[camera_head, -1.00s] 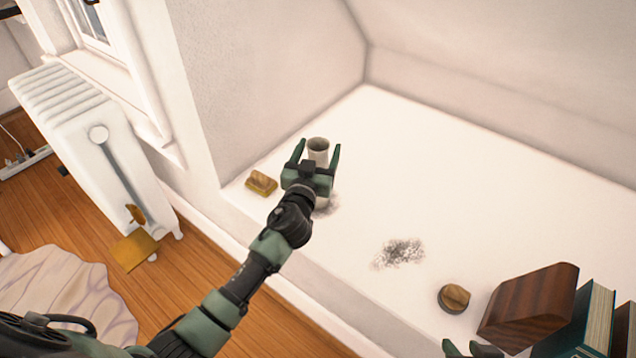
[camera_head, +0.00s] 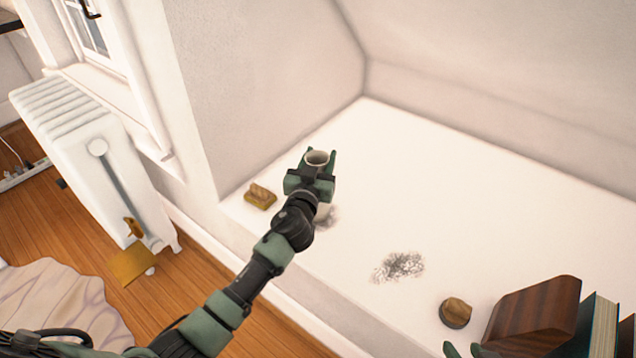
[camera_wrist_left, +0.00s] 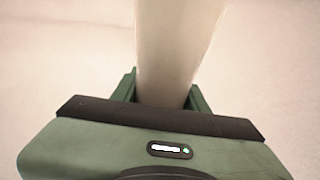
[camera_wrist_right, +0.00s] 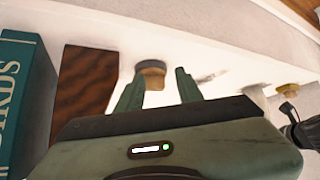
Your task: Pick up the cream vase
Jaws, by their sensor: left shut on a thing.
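The cream vase (camera_head: 317,158) stands upright on the white ledge, its round open mouth showing between the fingers of my left gripper (camera_head: 320,163). In the left wrist view the vase's pale body (camera_wrist_left: 178,50) rises between the two green fingers, which are shut on it. Most of its lower body is hidden behind my gripper in the head view. My right gripper (camera_wrist_right: 158,88) shows in its wrist view with its green fingers apart and nothing between them. In the head view only its tips (camera_head: 463,350) show at the bottom edge.
A small gold-brown object (camera_head: 260,196) sits left of the vase, close by. A round brown-topped object (camera_head: 456,312), a dark wooden block (camera_head: 535,318) and upright books (camera_head: 597,325) stand at the lower right. A grey smudge (camera_head: 399,266) marks the ledge. The ledge behind the vase is clear.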

